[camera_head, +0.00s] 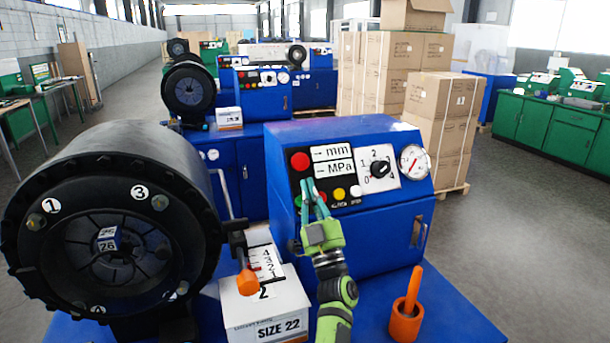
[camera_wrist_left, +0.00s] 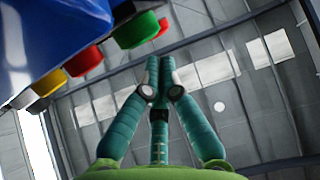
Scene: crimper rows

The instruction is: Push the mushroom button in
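The red mushroom button (camera_head: 300,161) is at the upper left of the black control panel on the blue machine (camera_head: 350,240). My left gripper (camera_head: 311,184) is in front of the panel, with its teal fingertips just below the red button in the head view. I cannot tell whether they touch the panel. In the left wrist view my left gripper (camera_wrist_left: 153,62) has its fingertips together and nothing between them. Small panel buttons, one of them red (camera_wrist_left: 83,62), show at the upper left there. My right gripper is not in view.
Small green, red, yellow (camera_head: 339,194) and white buttons sit below the mushroom button. A dial (camera_head: 379,169) and gauge (camera_head: 414,162) are to the right. A black crimper head (camera_head: 110,225) stands left. A white box (camera_head: 264,305) and an orange holder (camera_head: 405,322) are in front.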

